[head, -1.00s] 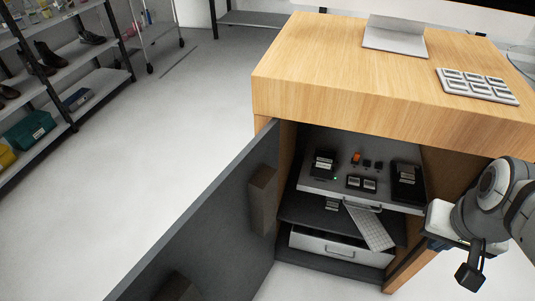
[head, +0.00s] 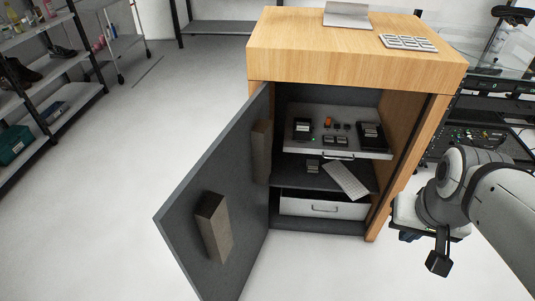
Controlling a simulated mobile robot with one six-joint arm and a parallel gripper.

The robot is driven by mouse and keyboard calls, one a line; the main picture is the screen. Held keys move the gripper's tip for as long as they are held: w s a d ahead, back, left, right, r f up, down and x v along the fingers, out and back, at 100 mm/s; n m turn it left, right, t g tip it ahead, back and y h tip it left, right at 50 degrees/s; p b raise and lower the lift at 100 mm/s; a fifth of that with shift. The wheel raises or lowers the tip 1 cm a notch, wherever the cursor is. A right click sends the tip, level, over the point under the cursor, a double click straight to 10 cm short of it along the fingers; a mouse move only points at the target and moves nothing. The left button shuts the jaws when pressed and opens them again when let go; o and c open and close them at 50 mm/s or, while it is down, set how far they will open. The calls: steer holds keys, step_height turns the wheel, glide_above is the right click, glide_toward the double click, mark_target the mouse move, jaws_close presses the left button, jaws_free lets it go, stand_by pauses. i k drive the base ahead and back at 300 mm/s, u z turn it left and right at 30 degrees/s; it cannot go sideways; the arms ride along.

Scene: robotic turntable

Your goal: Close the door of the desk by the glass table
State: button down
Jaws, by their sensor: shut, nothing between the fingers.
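The desk (head: 340,62) has a light wood top and side, with a dark interior. Its dark grey door (head: 228,150) stands wide open, swung out to the left on the left edge of the opening. Two brown blocks, one of them the nearer block (head: 214,226), are fixed on the door's inner face. My gripper (head: 438,262) hangs to the right of the desk's front, apart from both desk and door. It is shut and empty, and its fingertips are small and hard to make out. The glass table is not clearly identifiable.
Inside the desk are a grey shelf with small devices (head: 371,136), a tilted keyboard (head: 345,180) and a white drawer (head: 323,208). Metal shelving (head: 60,120) stands at the far left. Dark electronic equipment (head: 480,135) stands right of the desk. The floor (head: 150,140) left of the door is clear.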

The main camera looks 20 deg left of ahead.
mark_target(214, 224)
steer(key=z, duration=2.15)
steer(key=k, duration=2.8)
steer(key=u, duration=1.45)
steer(key=i, duration=1)
steer(key=u, duration=0.05)
